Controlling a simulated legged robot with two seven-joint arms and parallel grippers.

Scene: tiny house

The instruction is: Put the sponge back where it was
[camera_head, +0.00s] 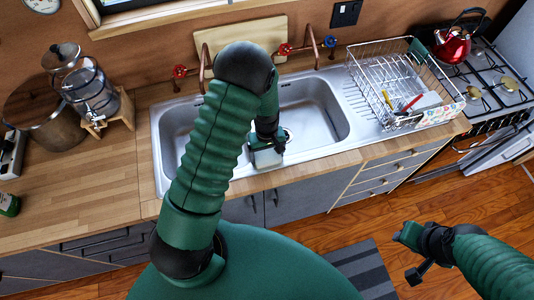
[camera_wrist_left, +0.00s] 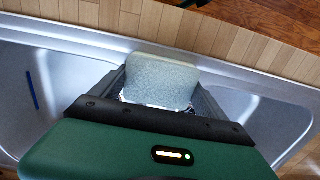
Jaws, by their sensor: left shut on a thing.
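The sponge (camera_wrist_left: 160,82) is a pale grey-green block with a cream edge in the left wrist view. My left gripper (camera_wrist_left: 160,92) is shut on it, one finger on each side. In the head view my left arm reaches over the sink, and the left gripper (camera_head: 266,158) is at the front of the right basin, near the front rim. The sponge shows there only as a small pale patch. The double sink (camera_head: 330,125) is steel. My right gripper (camera_head: 411,255) is at the lower right over the floor, away from the counter; its jaws are unclear.
A dish rack (camera_head: 400,85) with utensils stands on the drainboard. Red and blue taps (camera_head: 283,49) and a cutting board (camera_head: 215,38) are behind the sink. A glass dispenser (camera_head: 90,90) and a pot (camera_head: 45,115) stand left. The wooden counter (camera_head: 95,185) left of the sink is mostly clear.

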